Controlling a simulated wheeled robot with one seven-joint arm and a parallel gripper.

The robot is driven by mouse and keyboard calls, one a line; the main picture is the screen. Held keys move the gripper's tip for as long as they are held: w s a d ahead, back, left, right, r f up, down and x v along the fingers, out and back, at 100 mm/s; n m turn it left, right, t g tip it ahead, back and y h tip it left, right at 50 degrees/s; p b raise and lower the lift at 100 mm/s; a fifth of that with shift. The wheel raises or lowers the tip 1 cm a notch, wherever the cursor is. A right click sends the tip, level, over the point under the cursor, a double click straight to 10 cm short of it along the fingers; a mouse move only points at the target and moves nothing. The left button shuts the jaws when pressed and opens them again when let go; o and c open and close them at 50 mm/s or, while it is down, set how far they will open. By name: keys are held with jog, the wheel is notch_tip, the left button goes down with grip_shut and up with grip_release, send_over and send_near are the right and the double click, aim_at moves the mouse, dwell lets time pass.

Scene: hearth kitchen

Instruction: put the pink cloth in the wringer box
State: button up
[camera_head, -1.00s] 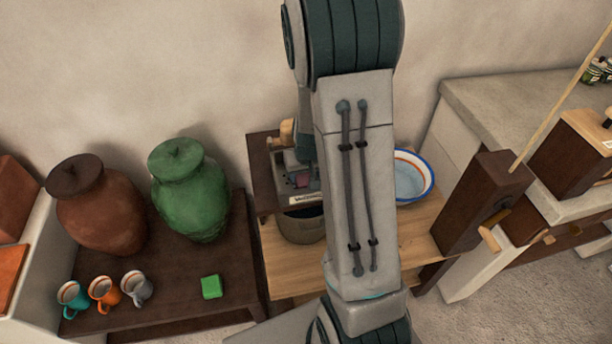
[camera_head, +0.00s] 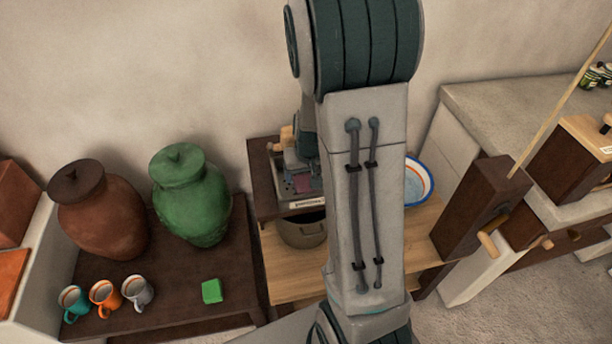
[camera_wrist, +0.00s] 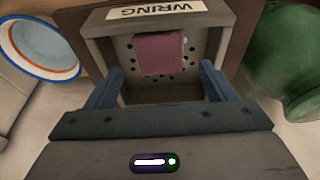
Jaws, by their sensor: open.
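The wringer box is a grey open box with a perforated floor and a white WRING label; it fills the upper middle of the wrist view (camera_wrist: 97,47) and shows left of my arm in the head view (camera_head: 277,204). The pink cloth (camera_wrist: 160,54) lies inside it on the perforated floor, and a bit of it shows in the head view (camera_head: 303,184). My gripper (camera_wrist: 161,68) is open above the box, its fingers apart on either side of the cloth and not touching it. My arm hides part of the box area in the head view.
A blue-rimmed white basin (camera_head: 418,182) is beside the box, partly behind my arm. A dark pot (camera_head: 302,232) stands below it. A green jar (camera_head: 190,198), a brown jar (camera_head: 100,212), several mugs (camera_head: 105,297) and a green block (camera_head: 211,291) occupy the dark table.

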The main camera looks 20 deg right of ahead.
jog(key=p+v, duration=0.1)
jog(key=v, duration=0.7)
jog(key=s+a+r+n, duration=0.1)
jog(key=s+a+r, duration=0.3)
jog(key=s, duration=0.3)
jog(key=s+a+r+n, duration=0.1)
jog(key=s+a+r, duration=0.4)
jog(key=s, duration=0.2)
jog(key=shift+r+y, duration=0.3)
jog(key=shift+s, duration=0.15)
